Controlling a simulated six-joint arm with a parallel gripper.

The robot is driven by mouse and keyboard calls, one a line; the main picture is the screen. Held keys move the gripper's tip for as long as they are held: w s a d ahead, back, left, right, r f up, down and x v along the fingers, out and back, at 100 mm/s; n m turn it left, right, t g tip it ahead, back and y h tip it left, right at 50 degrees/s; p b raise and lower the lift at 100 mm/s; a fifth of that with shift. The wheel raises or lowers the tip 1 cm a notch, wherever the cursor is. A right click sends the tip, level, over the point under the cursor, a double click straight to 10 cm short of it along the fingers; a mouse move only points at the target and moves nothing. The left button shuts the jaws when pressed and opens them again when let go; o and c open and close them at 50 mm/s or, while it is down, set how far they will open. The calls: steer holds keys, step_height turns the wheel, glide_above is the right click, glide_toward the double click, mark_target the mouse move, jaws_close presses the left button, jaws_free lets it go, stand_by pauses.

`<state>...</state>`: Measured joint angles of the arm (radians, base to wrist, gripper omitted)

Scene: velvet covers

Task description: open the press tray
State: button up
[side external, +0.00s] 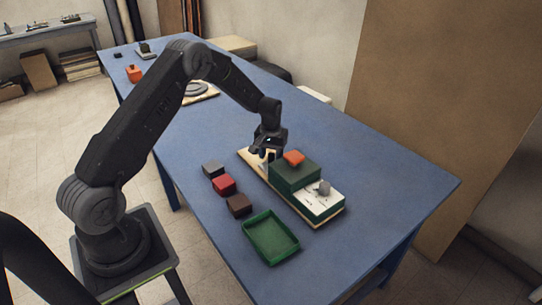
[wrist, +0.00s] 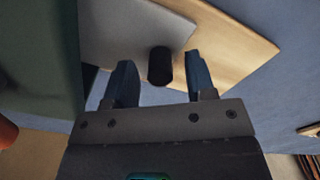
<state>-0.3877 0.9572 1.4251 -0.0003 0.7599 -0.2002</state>
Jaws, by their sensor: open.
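The press is a dark green block (side external: 292,177) with an orange piece (side external: 294,158) on top, standing on a pale wooden board (side external: 248,161). In the wrist view a light grey plate (wrist: 125,30), which looks like the tray, sticks out beside the green body (wrist: 40,60). A short dark knob (wrist: 159,66) stands on the plate. My gripper (side external: 265,151) is at the far left end of the press. In the wrist view my gripper (wrist: 163,85) is open, with the knob between its fingers and gaps on both sides.
A low green box with a white top (side external: 320,198) and grey knob (side external: 323,188) adjoins the press. Grey (side external: 212,168), red (side external: 224,184) and brown (side external: 239,205) blocks and an empty green tray (side external: 270,238) lie in front. The blue table (side external: 390,185) is clear to the right.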

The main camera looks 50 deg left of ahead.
steer(key=shift+f, duration=0.35)
steer(key=shift+c, duration=0.3)
jaws_close()
